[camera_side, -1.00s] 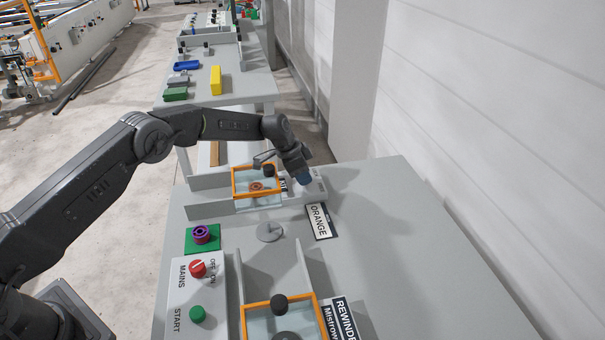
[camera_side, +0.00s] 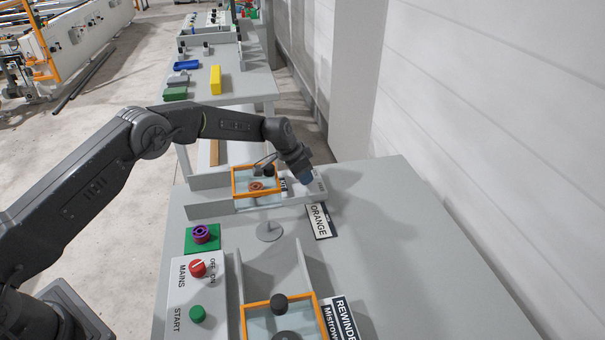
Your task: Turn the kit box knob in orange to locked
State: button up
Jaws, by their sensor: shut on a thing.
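The kit box (camera_side: 285,197) stands on the grey bench behind the ORANGE label (camera_side: 319,222). It has an orange-framed clear lid (camera_side: 234,184) with an orange-brown round piece visible under it. A small blue piece, apparently the kit box knob (camera_side: 306,178), sits at the box's right end beside the KIT lettering. My gripper (camera_side: 303,172) reaches down from above, tilted, and is shut on this knob. The fingertips are small and partly hidden, and the knob's pointer and any locked marking cannot be read.
A grey disc (camera_side: 269,232) lies in front of the kit box. A green pad with a purple ring (camera_side: 201,233) and a MAINS/START panel (camera_side: 190,295) are at left. A second orange-framed box (camera_side: 258,325) is nearer. The bench's right side is clear.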

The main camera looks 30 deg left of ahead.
jog(key=o, duration=0.9)
jog(key=shift+o, duration=0.2)
jog(key=v, duration=1.4)
jog(key=shift+w, duration=0.15)
